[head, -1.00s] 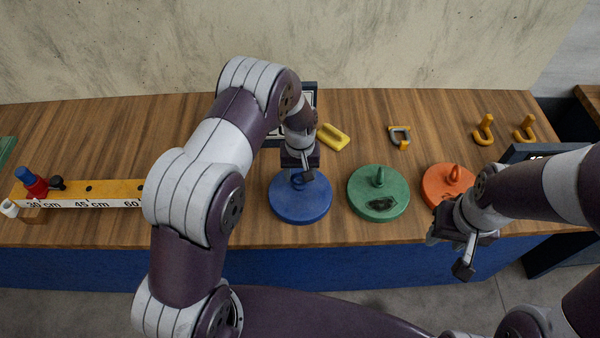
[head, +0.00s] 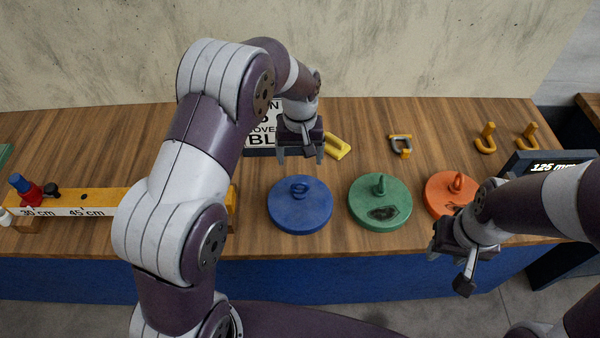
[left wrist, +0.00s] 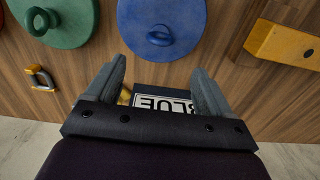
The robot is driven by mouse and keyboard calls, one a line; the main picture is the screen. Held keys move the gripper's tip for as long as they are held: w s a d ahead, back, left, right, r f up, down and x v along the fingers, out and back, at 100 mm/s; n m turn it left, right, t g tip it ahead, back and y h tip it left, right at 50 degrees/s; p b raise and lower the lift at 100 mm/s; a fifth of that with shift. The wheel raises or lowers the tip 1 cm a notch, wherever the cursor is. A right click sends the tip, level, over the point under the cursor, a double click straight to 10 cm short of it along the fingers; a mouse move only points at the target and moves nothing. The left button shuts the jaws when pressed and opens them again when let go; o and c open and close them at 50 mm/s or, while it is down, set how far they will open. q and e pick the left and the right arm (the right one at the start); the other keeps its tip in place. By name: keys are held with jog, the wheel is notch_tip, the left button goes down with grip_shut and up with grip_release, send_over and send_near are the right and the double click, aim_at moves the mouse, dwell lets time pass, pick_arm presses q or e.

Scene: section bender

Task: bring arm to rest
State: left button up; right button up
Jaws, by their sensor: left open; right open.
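My left gripper (head: 300,153) is open and empty, raised above the back part of the table, behind the blue disc weight (head: 300,210). In the left wrist view its two fingers (left wrist: 155,85) stand apart with nothing between them, and the blue disc (left wrist: 165,22) lies beyond them, apart. My right gripper (head: 455,270) is open and empty in front of the table's front edge, near the orange disc weight (head: 447,192). The orange disc is partly hidden by my right arm.
A green disc weight (head: 378,204) stands between the blue and orange ones. A sign (head: 262,135), yellow block (head: 337,147), shackle (head: 400,145) and yellow hooks (head: 486,139) are at the back. A marked yellow beam (head: 95,203) lies left; a "125 mm" display (head: 553,165) stands right.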

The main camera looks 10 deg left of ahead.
pick_arm(q)
jog(key=shift+r, duration=0.9)
jog(key=s+a+r+m, duration=0.1)
jog(key=s+a, duration=0.1)
jog(key=s, duration=0.7)
jog(key=s+a+r+m+t, duration=0.1)
jog(key=s+a+m, duration=0.1)
jog(key=s, duration=0.8)
jog(key=shift+a+r, duration=0.15)
jog(key=shift+r, duration=0.05)
jog(key=shift+s, duration=0.1)
